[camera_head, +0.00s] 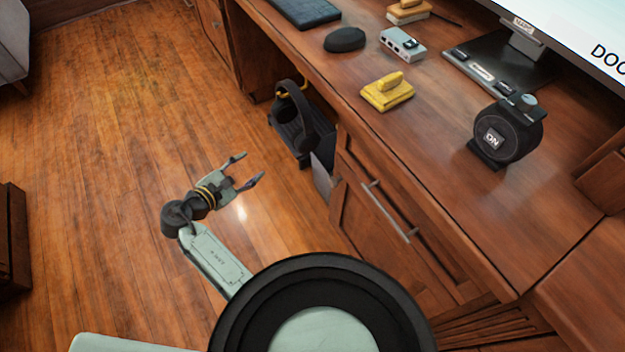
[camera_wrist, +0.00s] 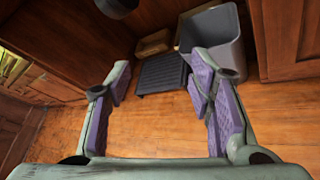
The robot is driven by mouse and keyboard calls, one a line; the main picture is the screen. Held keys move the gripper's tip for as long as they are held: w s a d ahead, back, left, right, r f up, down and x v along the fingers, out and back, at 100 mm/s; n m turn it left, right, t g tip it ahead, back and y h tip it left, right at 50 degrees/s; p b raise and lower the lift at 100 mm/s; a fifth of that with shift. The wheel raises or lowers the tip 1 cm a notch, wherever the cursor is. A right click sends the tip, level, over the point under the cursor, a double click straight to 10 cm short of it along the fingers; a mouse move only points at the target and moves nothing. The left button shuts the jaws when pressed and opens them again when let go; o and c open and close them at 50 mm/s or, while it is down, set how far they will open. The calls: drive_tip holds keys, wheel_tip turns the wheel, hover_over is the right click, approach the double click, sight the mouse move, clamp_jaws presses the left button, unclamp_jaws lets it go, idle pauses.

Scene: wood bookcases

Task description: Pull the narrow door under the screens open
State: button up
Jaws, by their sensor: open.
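The narrow wood door (camera_head: 375,232) is in the desk front, below the desktop that carries the screen (camera_head: 585,25). A long metal bar handle (camera_head: 390,212) runs along it. The door looks shut or nearly so; I cannot tell if there is a small gap. My gripper (camera_head: 250,168) is open and empty, over the floor to the left of the door and apart from it. In the wrist view my gripper (camera_wrist: 160,80) has its purple-padded fingers spread, with floor between them. I cannot make out the handle in the wrist view.
A grey bin (camera_wrist: 225,40) and a dark ridged footrest (camera_wrist: 162,73) stand under the desk. Headphones (camera_head: 296,108) hang at the desk edge. The desktop holds a yellow stapler-like object (camera_head: 387,92) and a round black device (camera_head: 508,132).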

sight(331, 183)
drive_tip(key=s+d+f+n+g+h, duration=0.1)
drive_tip(key=s+d+f+h, duration=0.1)
drive_tip(key=s+d+h, duration=0.35)
drive_tip(key=s+d+f+n+g+h, duration=0.1)
drive_tip(key=s+d+h, duration=0.1)
drive_tip(key=d, duration=0.6)
drive_tip(key=p+x, duration=0.1)
drive_tip(key=x, duration=0.8)
drive_tip(key=shift+f+p, duration=0.15)
drive_tip(key=shift+p, duration=0.2)
drive_tip(key=shift+w+d, duration=0.4)
drive_tip(key=shift+d, duration=0.05)
drive_tip(key=shift+c, duration=0.5)
clamp_jaws()
